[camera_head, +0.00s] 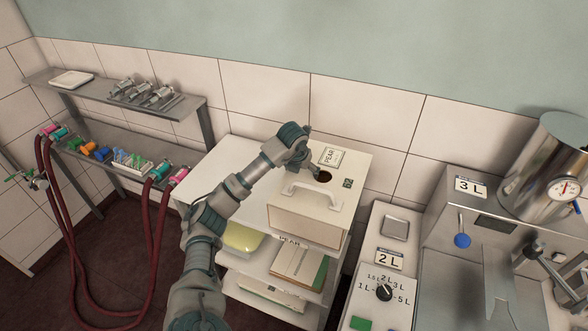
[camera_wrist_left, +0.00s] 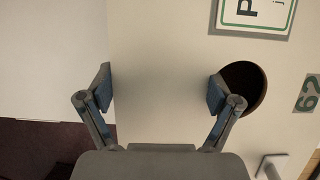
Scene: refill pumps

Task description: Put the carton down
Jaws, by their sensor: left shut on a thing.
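The carton (camera_head: 305,228) is a cream box with a white handle, a round dark hole and a green-framed PEAR label on top. It is at the right end of the white shelf unit's top (camera_head: 245,160); I cannot tell whether its underside touches. My left gripper (camera_head: 311,166) reaches over the carton's far left part. In the left wrist view the gripper (camera_wrist_left: 160,90) has one finger at the carton's outer edge and the other at the hole, with the carton top (camera_wrist_left: 160,50) between them. The gripper is shut on the carton. My right gripper is not in view.
The top's left part is bare. Lower shelves hold a yellowish container (camera_head: 242,237) and a book-like box (camera_head: 298,264). A dial panel (camera_head: 385,290) and a steel tank (camera_head: 550,165) stand at right. Wall shelves (camera_head: 120,95) with fittings and red hoses (camera_head: 60,215) are at left.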

